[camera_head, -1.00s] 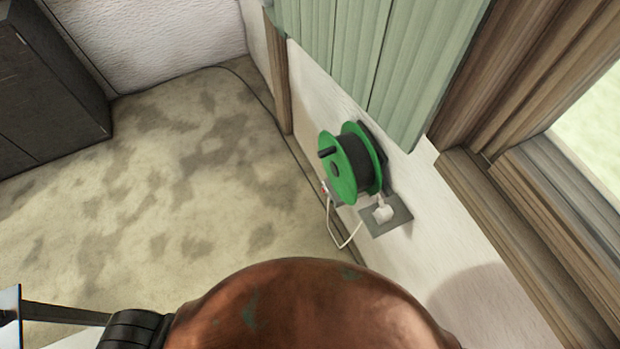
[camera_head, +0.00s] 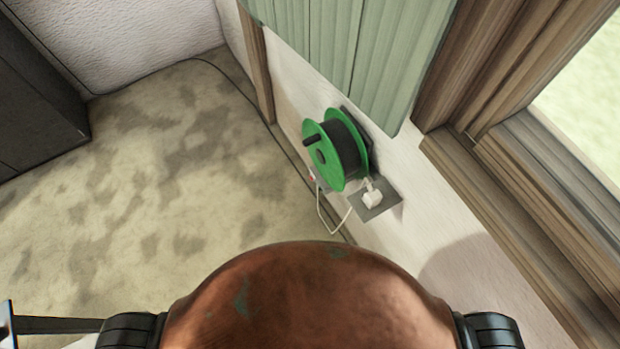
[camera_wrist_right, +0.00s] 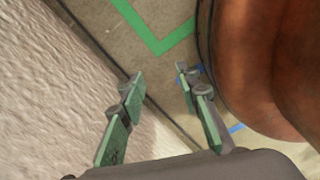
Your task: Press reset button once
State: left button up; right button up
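No reset button can be clearly made out. A green cable reel (camera_head: 336,150) with a dark winding hangs low on the white wall in the head view. A tiny red spot (camera_head: 312,174) shows beside its lower left rim, too small to identify. A white plug (camera_head: 372,196) sits on a grey plate (camera_head: 385,207) just below the reel. In the right wrist view my right gripper (camera_wrist_right: 160,80) is open and empty, its green-padded fingers apart above the floor beside a wall. It is not seen in the head view. My left gripper is not in view.
A white cord (camera_head: 322,215) loops below the reel. A dark cabinet (camera_head: 40,110) stands at the left, green slatted panels (camera_head: 350,50) hang above the reel, and a wooden window frame (camera_head: 530,150) is at the right. The mottled floor between is clear. Green tape (camera_wrist_right: 155,40) marks the floor.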

jog(key=shift+s, duration=0.1)
jog(key=c, duration=0.3)
jog(key=shift+s, duration=0.5)
grip_shut()
jog(key=shift+w+a, duration=0.15)
jog(key=shift+w, duration=0.05)
